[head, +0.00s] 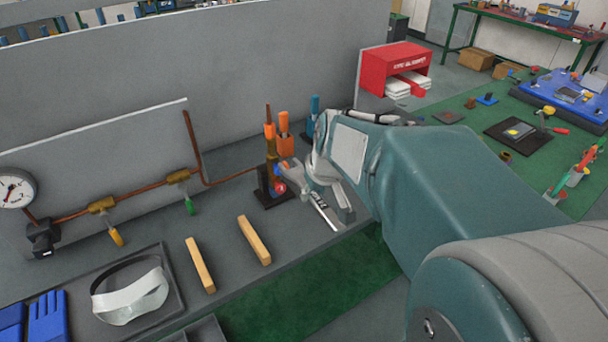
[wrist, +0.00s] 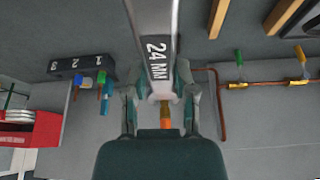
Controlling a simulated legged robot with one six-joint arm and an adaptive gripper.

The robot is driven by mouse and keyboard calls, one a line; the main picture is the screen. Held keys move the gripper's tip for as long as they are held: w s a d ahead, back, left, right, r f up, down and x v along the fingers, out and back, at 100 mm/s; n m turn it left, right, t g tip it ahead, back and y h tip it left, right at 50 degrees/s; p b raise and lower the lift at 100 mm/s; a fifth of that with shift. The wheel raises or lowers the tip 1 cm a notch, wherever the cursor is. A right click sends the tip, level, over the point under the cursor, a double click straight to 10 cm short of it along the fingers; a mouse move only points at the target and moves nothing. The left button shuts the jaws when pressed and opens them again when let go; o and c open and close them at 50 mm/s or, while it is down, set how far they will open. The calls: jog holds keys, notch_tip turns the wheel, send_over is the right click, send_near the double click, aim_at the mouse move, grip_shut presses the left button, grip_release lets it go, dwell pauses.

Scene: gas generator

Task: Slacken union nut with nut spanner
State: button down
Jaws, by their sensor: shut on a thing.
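My gripper (head: 316,180) is shut on a silver spanner (wrist: 152,45) marked 24 MM. The spanner fills the upper middle of the wrist view, and its label end (head: 323,211) shows below my gripper in the head view. The spanner's working end is hard to make out. Just left of my gripper stands a dark brass fitting (head: 271,155) on a black base, joined to a copper pipe (head: 228,179). I cannot tell whether the spanner touches it. The union nut cannot be picked out clearly.
A pressure gauge (head: 15,188) and yellow and green valves sit along the pipe at left. Two wooden bars (head: 254,240) and a tray with a visor (head: 130,295) lie on the bench. A numbered rack (wrist: 80,69) and red box (head: 393,66) stand behind.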

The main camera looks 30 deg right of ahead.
aim_at(297, 162)
jog(key=shift+s+a, duration=0.1)
jog(key=shift+s, duration=0.25)
jog(key=shift+w, duration=0.1)
jog(key=shift+w+d, duration=0.2)
jog(key=shift+w, duration=3.55)
jog(key=shift+w, duration=0.25)
jog(key=shift+w, duration=1.35)
jog(key=shift+d, duration=0.2)
jog(key=shift+w+d+n+y, duration=0.1)
jog(key=shift+d+n+y, duration=0.3)
jog(key=shift+d+n, duration=0.6)
